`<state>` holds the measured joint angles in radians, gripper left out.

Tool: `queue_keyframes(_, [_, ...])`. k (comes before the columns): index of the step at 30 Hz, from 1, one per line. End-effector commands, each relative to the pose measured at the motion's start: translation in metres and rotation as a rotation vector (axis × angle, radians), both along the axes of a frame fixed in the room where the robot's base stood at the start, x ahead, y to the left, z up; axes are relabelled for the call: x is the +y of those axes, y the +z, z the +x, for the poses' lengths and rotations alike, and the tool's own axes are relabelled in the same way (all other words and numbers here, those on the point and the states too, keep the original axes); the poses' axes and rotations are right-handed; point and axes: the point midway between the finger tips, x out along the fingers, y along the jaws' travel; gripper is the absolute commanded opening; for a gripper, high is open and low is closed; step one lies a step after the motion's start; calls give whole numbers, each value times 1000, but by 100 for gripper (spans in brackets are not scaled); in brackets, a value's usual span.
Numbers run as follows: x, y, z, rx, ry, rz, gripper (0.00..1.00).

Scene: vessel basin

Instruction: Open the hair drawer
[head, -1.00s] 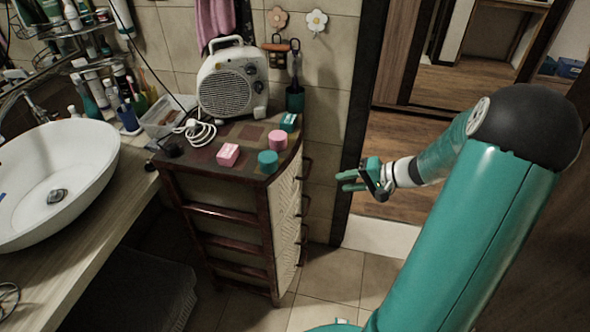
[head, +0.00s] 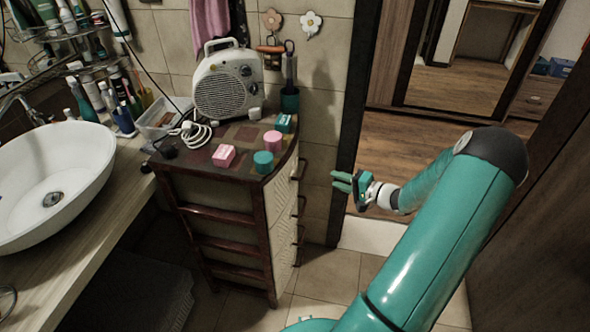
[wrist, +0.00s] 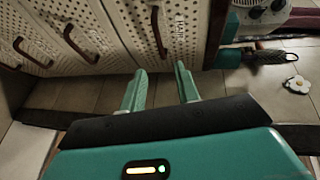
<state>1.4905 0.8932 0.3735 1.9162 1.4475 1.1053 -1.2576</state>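The wooden drawer cabinet (head: 220,190) stands at the centre, its perforated pale front facing right. Several dark curved handles run down that front; the top one (head: 302,168) is nearest the cabinet top. In the wrist view, the top drawer (wrist: 186,12) has a dark handle (wrist: 158,30) and a small pale label (wrist: 180,36), too small to read surely. All drawers look shut. My gripper (head: 340,181) is to the right of the cabinet front, apart from the handles. In the wrist view its fingers (wrist: 160,72) are spread and empty, just short of the drawer fronts.
On the cabinet top are a fan heater (head: 228,84), a pink box (head: 224,156), a teal cylinder (head: 263,162) and a pink cylinder (head: 272,140). A sink (head: 75,160) is at left. A dark door frame (head: 349,120) is close behind my gripper. Tiled floor is clear at front.

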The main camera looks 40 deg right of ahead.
Motion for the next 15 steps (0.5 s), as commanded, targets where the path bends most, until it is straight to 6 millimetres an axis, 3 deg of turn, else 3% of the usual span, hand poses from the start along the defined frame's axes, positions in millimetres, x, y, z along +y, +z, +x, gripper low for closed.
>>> queue_keyframes(7, [2,-5,17,-3,-7,2,32])
queue_keyframes(15, [15,-14,68,-3,-7,2,32])
